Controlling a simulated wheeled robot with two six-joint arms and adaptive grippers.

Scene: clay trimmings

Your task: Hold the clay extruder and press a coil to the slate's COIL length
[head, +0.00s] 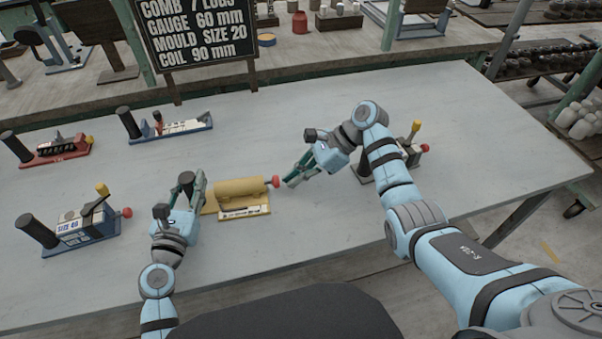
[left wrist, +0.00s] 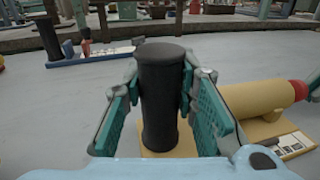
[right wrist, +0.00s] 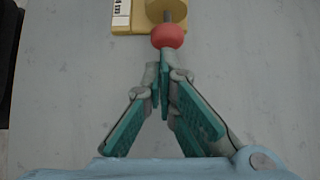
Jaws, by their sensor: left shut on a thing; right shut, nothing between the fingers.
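The yellow clay extruder (head: 240,188) lies on the grey table, with a black upright handle (left wrist: 162,95) at its left end and a red knob (head: 275,181) at its right end. My left gripper (head: 190,186) is shut around the black handle. My right gripper (head: 291,180) is shut and empty, its tips just to the right of the red knob. In the right wrist view the knob (right wrist: 168,36) is directly ahead of the tips; I cannot tell if they touch. A white printed scale (head: 244,211) runs along the base front. The slate (head: 200,35) reads COIL 90 mm.
A blue-grey device (head: 75,228) stands at the left, a red one (head: 52,150) and a blue-based one (head: 170,127) behind. Another device (head: 390,165) is partly hidden behind my right arm. The table between the extruder and the slate is clear.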

